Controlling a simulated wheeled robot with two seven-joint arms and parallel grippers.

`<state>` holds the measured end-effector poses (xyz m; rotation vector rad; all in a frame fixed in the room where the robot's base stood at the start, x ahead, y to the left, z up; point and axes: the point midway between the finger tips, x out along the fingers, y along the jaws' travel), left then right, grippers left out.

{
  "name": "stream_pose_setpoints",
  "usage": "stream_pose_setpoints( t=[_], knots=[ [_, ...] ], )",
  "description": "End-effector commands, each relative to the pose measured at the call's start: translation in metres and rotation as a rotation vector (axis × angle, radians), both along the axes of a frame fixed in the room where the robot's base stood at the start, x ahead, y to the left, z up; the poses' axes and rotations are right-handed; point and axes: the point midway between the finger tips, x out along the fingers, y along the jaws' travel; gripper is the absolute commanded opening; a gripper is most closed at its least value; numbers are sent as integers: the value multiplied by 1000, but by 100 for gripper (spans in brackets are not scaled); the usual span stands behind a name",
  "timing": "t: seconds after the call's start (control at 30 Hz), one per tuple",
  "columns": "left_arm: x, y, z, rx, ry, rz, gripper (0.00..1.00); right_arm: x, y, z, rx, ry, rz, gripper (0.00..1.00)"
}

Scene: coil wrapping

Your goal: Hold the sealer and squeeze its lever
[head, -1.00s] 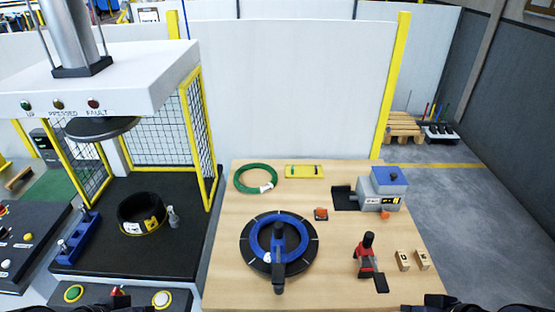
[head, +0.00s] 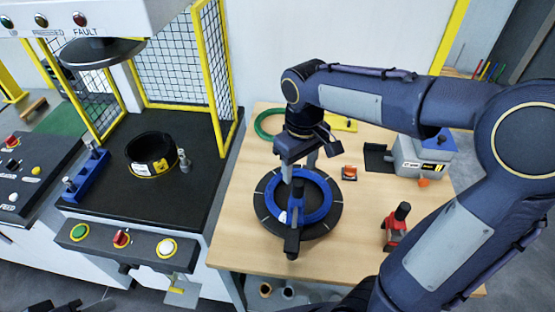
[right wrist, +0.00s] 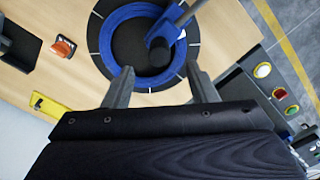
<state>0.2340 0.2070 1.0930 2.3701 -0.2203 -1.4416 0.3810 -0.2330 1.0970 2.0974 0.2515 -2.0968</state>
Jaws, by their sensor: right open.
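A red tool with a black upright handle (head: 393,232), which looks like the sealer, stands on the right part of the wooden table, partly behind my right arm. My right gripper (head: 299,172) is open and empty above the blue coil (head: 325,205), left of and apart from the red tool. The red tool is not in that view. My left gripper is not in view.
A green coil (head: 267,124), a small orange item (head: 349,173) and a grey-blue box machine (head: 420,158) are on the table. A press with a black ring (head: 138,148) and a button panel (head: 120,244) stands at left. Bare table lies between turntable and red tool.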

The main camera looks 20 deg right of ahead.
Motion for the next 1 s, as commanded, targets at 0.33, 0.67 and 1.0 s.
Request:
stream_pose_setpoints(
  t=[0.33,0.67,1.0],
  knots=[
    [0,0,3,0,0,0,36,-1,0,-46,-2,7,-1,52],
    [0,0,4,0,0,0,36,0,0,-76,0,2,0,52],
    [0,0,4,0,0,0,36,0,0,-76,1,1,-1,42]
  ],
)
